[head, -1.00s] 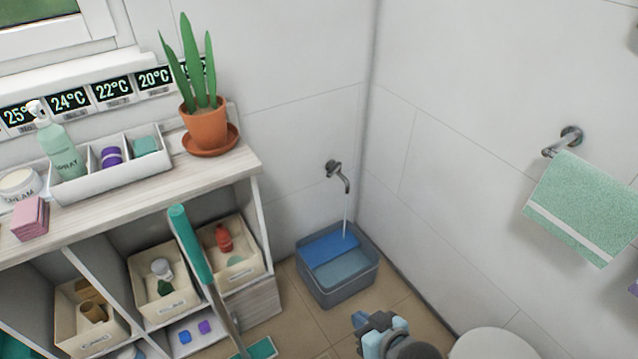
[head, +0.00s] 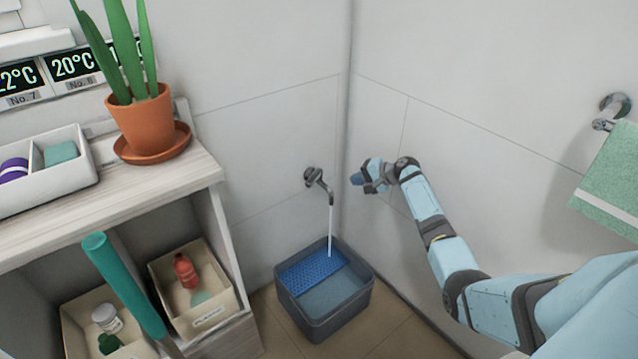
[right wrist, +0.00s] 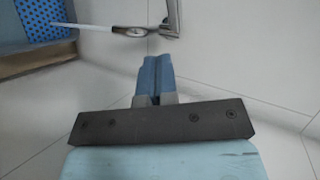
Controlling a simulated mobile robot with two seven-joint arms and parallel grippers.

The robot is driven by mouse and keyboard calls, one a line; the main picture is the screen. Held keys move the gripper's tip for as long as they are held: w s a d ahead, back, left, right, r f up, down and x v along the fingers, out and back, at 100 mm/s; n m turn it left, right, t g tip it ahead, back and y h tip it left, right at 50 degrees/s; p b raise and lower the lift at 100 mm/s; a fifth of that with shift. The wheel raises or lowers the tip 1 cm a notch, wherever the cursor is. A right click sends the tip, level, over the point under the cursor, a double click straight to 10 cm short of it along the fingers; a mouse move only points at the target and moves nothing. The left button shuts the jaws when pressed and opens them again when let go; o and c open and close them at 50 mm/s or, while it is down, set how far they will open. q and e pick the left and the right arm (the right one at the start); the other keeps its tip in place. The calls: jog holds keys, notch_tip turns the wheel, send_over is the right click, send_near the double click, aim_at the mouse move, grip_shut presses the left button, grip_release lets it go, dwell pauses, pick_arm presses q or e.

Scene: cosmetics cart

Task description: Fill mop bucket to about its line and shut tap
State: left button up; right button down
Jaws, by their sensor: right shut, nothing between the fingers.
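The grey mop bucket (head: 325,318) stands on the floor in the corner, with a blue perforated wringer (head: 312,273) across its back left part. Water (head: 338,295) shows in its open part; I cannot make out a fill line. The metal wall tap (head: 318,182) is above it, and a thin stream runs from its spout into the bucket. The tap (right wrist: 170,18) also shows in the right wrist view, with the bucket at the upper left. My right gripper (head: 356,179) is shut and empty, to the right of the tap and apart from it. My left gripper is out of view.
A shelf unit (head: 180,182) stands at the left, with a potted plant (head: 146,122) on top and bins below. A teal-handled tool (head: 122,284) leans in front of it. A green towel (head: 612,185) hangs at the right. The wall around the tap is bare.

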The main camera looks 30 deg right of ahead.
jog(key=b, duration=0.5)
send_near(314, 181)
notch_tip(314, 181, down, 4)
jog(key=w, duration=0.2)
jog(key=w+a, duration=0.1)
jog(key=w+a+b, duration=0.1)
jog(key=w, duration=0.1)
jog(key=shift+w+a+r, duration=0.1)
jog(key=shift+w+a, duration=0.15)
jog(key=shift+a, duration=0.15)
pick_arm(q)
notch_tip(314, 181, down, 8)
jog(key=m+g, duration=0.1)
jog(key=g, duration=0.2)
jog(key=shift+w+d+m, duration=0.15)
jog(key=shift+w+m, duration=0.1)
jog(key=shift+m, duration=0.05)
